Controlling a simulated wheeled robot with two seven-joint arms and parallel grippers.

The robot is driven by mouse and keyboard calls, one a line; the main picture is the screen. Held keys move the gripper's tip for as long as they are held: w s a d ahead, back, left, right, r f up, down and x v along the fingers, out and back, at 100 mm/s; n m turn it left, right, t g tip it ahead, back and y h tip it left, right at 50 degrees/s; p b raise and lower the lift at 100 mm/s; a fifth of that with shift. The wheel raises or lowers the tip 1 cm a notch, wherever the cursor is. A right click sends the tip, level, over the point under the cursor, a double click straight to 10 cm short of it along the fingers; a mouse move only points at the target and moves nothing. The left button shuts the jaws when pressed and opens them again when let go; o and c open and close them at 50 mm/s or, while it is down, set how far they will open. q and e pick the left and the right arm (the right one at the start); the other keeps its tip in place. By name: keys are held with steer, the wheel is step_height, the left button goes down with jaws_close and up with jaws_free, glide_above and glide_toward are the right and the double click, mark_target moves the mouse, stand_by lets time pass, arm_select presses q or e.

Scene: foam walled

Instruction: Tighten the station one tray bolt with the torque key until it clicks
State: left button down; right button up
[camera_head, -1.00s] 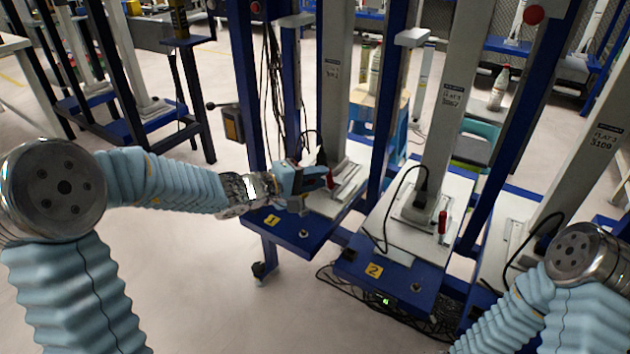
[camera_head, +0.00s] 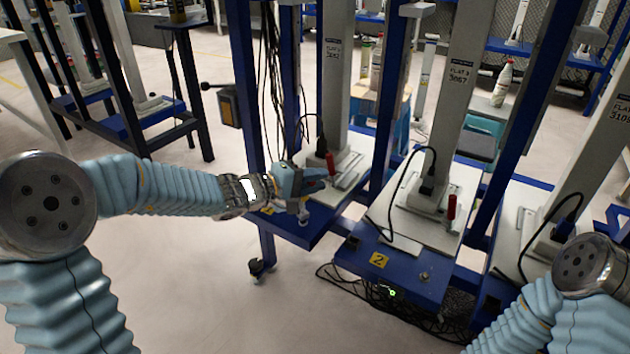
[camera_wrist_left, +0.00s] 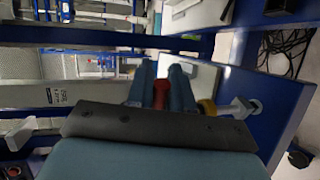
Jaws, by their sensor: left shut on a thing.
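My left gripper (camera_head: 308,180) is shut on the torque key, over the front of the station one tray (camera_head: 290,232). The key (camera_head: 303,207) shows as a short grey piece below the fingers, pointing down at the tray bolt (camera_head: 304,222). In the left wrist view my gripper (camera_wrist_left: 166,80) has the key's yellow collar (camera_wrist_left: 207,108) and grey end (camera_wrist_left: 240,107) sticking out to the right. I cannot tell whether the key's end is seated on the bolt. Most of the key is hidden by the jaws. My right gripper is out of view.
A red handle (camera_head: 331,163) stands on station one's plate just beyond my fingers. Blue posts and hanging cables (camera_head: 275,90) are close behind the gripper. Station two (camera_head: 385,262) stands to the right, with its own red handle (camera_head: 451,207). The floor at front left is clear.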

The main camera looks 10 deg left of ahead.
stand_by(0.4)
arm_select(q)
steer(key=shift+b, duration=0.5)
steer(key=shift+b, duration=0.45)
stand_by(0.6)
steer(key=shift+b, duration=0.45)
steer(key=shift+f+b, duration=1.05)
steer(key=shift+b, duration=0.4)
